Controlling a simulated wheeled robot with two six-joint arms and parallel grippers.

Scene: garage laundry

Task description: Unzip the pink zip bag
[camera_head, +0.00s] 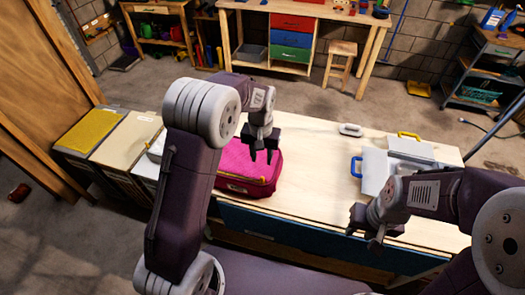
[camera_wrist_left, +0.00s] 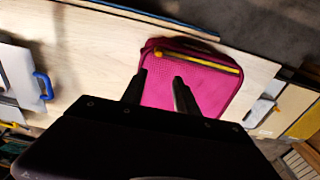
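The pink zip bag (camera_head: 236,178) lies on the light wooden worktop, left of its middle. A yellow zip strip runs along its edge facing me; it shows clearly in the left wrist view, where the bag (camera_wrist_left: 208,88) lies beyond the fingers. My left gripper (camera_head: 261,157) points down over the bag's upper right part, with its two fingers apart and nothing between them. The fingers (camera_wrist_left: 155,92) also show apart in the left wrist view. My right gripper (camera_head: 366,236) hangs over the worktop's front edge, away from the bag; its fingers look parted and empty.
The worktop (camera_head: 310,190) is bare between the bag and a blue-handled case (camera_head: 372,172). A yellow-handled case (camera_head: 410,147) and a small white handled item (camera_head: 351,130) lie farther back. Bins with yellow and cream lids (camera_head: 125,138) stand at the left.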

